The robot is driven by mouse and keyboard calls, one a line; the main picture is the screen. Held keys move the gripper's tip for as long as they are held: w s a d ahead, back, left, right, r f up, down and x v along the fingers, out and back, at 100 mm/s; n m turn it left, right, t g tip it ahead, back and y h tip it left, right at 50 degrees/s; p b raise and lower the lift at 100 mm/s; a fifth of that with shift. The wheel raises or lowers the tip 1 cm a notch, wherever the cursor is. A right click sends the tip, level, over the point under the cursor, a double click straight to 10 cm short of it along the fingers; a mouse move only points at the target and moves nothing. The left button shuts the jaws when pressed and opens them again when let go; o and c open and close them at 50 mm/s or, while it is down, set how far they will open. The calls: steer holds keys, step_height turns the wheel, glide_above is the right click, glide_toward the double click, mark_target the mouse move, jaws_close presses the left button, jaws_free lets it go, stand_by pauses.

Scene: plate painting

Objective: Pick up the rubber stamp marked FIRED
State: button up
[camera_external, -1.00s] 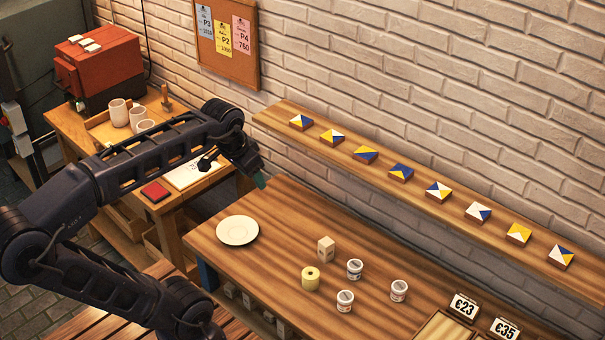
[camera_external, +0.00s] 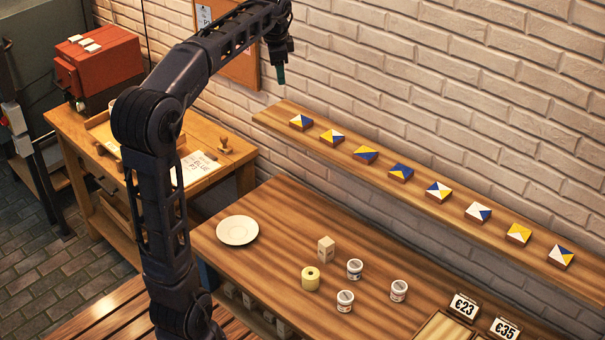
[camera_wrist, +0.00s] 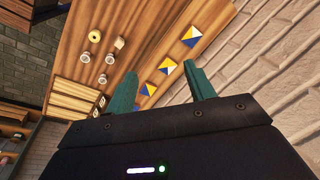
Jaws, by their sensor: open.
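A wooden-handled stamp (camera_external: 224,144) stands on the side table (camera_external: 238,158) at the left, by the right edge of a paper card (camera_external: 193,170). Its marking cannot be read, so I cannot tell whether it is the FIRED one. My gripper (camera_external: 281,74) hangs high near the brick wall, above the left end of the shelf, well right of and above that stamp. In the wrist view its green fingers (camera_wrist: 162,90) are spread apart with nothing between them. No stamp can be made out in the wrist view. My arm hides part of the side table.
A red kiln-like box (camera_external: 98,62) stands at the side table's back. The long workbench (camera_external: 290,215) holds a plate (camera_external: 238,230), a yellow roll (camera_external: 310,279), a wooden block (camera_external: 326,249) and several jars. A wall shelf (camera_external: 285,112) carries several painted tiles.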

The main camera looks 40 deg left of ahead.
steer(key=w+a+f+m+g, duration=0.1)
steer(key=w+a+m, duration=0.2)
steer(key=w+a, duration=0.85)
steer(key=m+g+h, duration=0.1)
steer(key=m, duration=0.5)
glide_above(224, 144)
steer(key=w, duration=0.1)
step_height(224, 144, down, 16)
steer(key=f, duration=3.2)
steer(key=shift+a+f, duration=0.25)
steer(key=shift+a, duration=0.05)
steer(key=shift+s+a+f, duration=0.1)
steer(key=shift+f, duration=2.7)
steer(key=shift+c, duration=0.4)
steer(key=c, duration=0.9)
